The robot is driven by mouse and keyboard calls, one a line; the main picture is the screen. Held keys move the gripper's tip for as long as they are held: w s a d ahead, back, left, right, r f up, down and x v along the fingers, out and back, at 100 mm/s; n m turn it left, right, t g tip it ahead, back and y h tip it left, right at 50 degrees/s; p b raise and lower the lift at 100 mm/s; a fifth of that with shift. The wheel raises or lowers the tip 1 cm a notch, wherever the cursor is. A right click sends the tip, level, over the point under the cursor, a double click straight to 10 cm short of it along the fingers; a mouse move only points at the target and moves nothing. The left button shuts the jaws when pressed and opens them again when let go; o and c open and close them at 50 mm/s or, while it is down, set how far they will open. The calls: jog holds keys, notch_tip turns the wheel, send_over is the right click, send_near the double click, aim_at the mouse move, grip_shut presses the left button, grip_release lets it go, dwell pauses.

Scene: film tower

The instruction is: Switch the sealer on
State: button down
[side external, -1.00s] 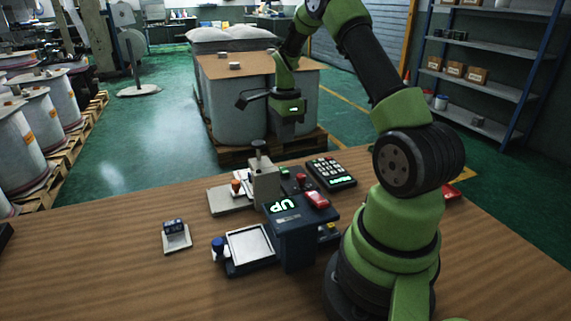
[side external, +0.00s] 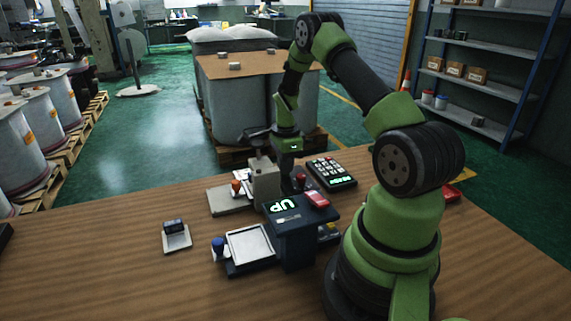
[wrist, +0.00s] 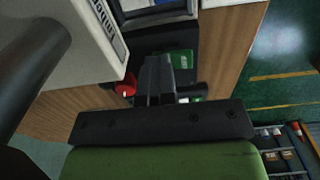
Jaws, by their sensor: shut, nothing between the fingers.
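A beige press-like machine (side external: 264,183) stands at the middle of the table; it looks like the sealer, though I cannot read a name. In the side view, a red button (side external: 300,180) shows just right of it on a dark box. In the wrist view, a red round button (wrist: 125,88) sits left of my fingers and a green rectangular part (wrist: 181,59) sits right of the tips. My gripper (side external: 287,181) points down, shut and empty, low behind the dark UP unit; its fingers also show in the wrist view (wrist: 157,72). I cannot tell whether the tips touch anything.
A dark unit (side external: 291,242) with a lit UP display and red-topped block stands in front. A keypad (side external: 331,172) is at its right rear. A tray (side external: 249,245) and a small stand with a dark block (side external: 174,236) are at the left. The table's left front is clear.

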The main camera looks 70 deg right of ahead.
jog(key=shift+f, duration=0.1)
jog(key=shift+w+d+r, duration=0.3)
jog(key=shift+w+d, duration=0.15)
jog(key=shift+d, duration=0.05)
jog(key=shift+r, duration=0.1)
notch_tip(320, 180, up, 14)
jog(key=s+a, duration=0.1)
jog(key=shift+s+a, duration=0.15)
jog(key=shift+a, duration=0.05)
dwell(0.4)
dwell(0.3)
